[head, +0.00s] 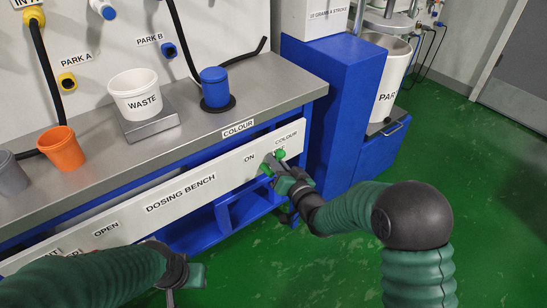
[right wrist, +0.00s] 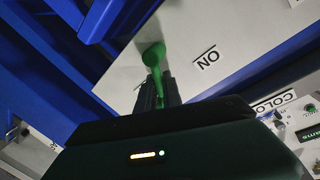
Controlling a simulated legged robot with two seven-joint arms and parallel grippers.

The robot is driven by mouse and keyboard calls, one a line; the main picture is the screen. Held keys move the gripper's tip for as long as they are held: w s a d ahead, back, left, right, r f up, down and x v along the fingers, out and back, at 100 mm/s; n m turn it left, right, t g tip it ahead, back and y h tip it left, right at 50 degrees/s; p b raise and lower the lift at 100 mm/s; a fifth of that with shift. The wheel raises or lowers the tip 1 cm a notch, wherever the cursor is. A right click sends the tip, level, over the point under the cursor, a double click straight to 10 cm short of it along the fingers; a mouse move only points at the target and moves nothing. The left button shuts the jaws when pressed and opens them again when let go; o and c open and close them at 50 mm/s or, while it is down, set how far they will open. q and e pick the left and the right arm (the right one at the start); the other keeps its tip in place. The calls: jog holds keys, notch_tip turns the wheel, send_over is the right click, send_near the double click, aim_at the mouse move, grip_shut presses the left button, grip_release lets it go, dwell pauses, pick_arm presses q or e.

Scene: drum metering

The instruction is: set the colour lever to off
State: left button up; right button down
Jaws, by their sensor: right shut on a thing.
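The colour lever (head: 280,154) is green and sits on the white front panel of the bench, below a COLOUR label and right of an ON label. My right gripper (head: 270,168) is at the lever. In the right wrist view the lever (right wrist: 154,57) runs down from its rounded end between the fingers of my right gripper (right wrist: 158,92), which is shut on it. No OFF label is readable; my gripper covers part of the panel there. My left gripper (head: 192,275) is low at the left, in front of the panel, and its finger opening is unclear.
On the steel bench top (head: 190,115) stand a white WASTE tub (head: 135,95) on a scale, a blue cup (head: 215,88) and an orange cup (head: 62,148). A blue cabinet (head: 335,100) stands right of the lever. The green floor at the right is clear.

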jog(key=shift+w+d+f+m+g+y+p, duration=0.2)
jog(key=shift+d+f+m+g+y+p, duration=0.25)
jog(key=shift+m+p, duration=1.2)
jog(key=shift+w+d+f+m+g+y+p, duration=0.25)
jog(key=shift+f+m+p, duration=0.45)
jog(key=shift+m+p, duration=0.95)
jog(key=shift+w+d+f+m+g+y+p, duration=0.2)
jog(key=shift+d+f+m+g+p, duration=0.25)
jog(key=shift+m+p, duration=1.2)
jog(key=shift+a+f, duration=0.15)
jog(key=shift+f, duration=0.05)
jog(key=c, duration=1.5)
grip_release()
jog(key=shift+f, duration=0.1)
